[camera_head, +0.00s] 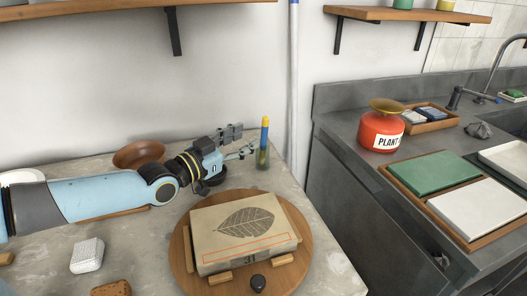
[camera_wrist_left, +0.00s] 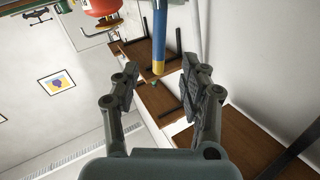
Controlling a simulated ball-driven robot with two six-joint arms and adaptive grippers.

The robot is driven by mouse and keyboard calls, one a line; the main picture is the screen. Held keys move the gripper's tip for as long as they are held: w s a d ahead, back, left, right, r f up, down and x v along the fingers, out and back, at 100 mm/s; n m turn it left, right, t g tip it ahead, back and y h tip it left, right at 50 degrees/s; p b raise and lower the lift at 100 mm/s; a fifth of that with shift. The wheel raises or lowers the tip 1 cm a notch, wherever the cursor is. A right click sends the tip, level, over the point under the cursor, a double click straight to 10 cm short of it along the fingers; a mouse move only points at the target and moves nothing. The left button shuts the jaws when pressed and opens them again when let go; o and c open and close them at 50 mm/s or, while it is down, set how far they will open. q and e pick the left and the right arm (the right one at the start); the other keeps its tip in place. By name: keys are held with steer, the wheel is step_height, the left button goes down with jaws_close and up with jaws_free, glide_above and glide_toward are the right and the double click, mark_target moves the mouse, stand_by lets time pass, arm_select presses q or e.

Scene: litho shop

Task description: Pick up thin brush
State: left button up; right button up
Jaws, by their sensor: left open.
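A thin blue-and-yellow stick, which looks like the thin brush (camera_head: 265,133), stands upright in a small greenish jar (camera_head: 262,159) at the back right of the worktop. My left gripper (camera_head: 243,142) is open just left of it, its fingers pointing toward it. In the left wrist view the brush (camera_wrist_left: 159,40) lies ahead, in line with the gap between the open fingers of my left gripper (camera_wrist_left: 158,80). I see no contact between them. The brush's lower end is hidden in the jar. My right gripper is not in view.
A round wooden board (camera_head: 180,268) with a leaf-printed stone block (camera_head: 240,228) stands in front of the gripper. A brown bowl (camera_head: 139,153) sits behind my left arm. A white pole (camera_head: 293,80) rises behind the jar. A red can (camera_head: 380,130) stands on the right counter.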

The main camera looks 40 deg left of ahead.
mark_target(262, 133)
arm_select(q)
steer(key=shift+w+f, duration=0.3)
steer(key=shift+w, duration=0.25)
steer(key=shift+w+f, duration=0.25)
steer(key=shift+w, duration=0.25)
steer(key=w+b, duration=0.2)
steer(key=w, duration=0.2)
steer(key=shift+w+f+b, duration=0.1)
steer(key=shift+w+b, duration=0.3)
steer(key=shift+w, duration=0.4)
steer(key=shift+r, duration=0.2)
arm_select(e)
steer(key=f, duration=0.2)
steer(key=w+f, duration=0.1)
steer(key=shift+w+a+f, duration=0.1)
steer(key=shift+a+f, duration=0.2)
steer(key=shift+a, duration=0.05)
arm_select(q)
steer(key=c, duration=0.5)
jaws_close()
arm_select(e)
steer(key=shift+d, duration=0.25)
